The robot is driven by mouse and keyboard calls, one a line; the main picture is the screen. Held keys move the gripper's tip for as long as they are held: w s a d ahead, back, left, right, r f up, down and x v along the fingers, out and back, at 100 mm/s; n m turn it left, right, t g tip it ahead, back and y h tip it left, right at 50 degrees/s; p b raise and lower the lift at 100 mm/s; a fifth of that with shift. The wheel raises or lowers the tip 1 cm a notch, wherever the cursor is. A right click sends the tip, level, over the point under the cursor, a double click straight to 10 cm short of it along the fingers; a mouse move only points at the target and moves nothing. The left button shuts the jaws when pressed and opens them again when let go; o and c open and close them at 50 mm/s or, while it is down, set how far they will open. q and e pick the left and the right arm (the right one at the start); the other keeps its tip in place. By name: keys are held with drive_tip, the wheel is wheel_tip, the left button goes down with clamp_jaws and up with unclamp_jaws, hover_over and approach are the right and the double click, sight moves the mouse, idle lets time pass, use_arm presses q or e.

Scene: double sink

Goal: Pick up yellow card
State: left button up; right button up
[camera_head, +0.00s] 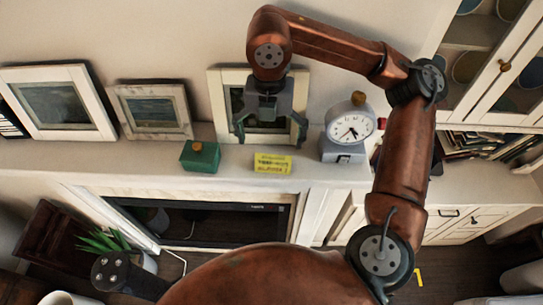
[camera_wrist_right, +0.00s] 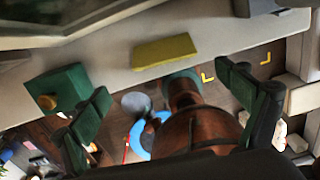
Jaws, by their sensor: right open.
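The yellow card (camera_head: 272,163) with dark print lies near the front edge of the white mantel shelf (camera_head: 225,167). It also shows in the right wrist view (camera_wrist_right: 165,51), flat on the shelf. My right gripper (camera_head: 270,138) is open and empty, pointing down above and behind the card, in front of a framed picture. In the right wrist view my right gripper's fingers (camera_wrist_right: 172,110) are spread wide, with the card beyond them and apart from them. My left gripper does not show.
A green box with an orange knob (camera_head: 200,155) sits left of the card. A grey clock (camera_head: 346,129) stands to the right. Framed pictures (camera_head: 55,101) lean along the wall, one (camera_head: 229,79) behind my right gripper. The shelf's front edge drops to a dark fireplace opening (camera_head: 215,222).

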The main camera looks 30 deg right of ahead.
sight(274, 155)
drive_tip(key=shift+d+f, duration=0.1)
drive_tip(key=shift+f, duration=0.8)
drive_tip(key=f+p, duration=0.1)
drive_tip(key=f, duration=0.1)
drive_tip(key=f+p, duration=0.2)
drive_tip(key=shift+s+d+f, duration=0.1)
drive_tip(key=shift+d, duration=0.3)
drive_tip(key=shift+f, duration=0.45)
drive_tip(key=c, duration=0.8)
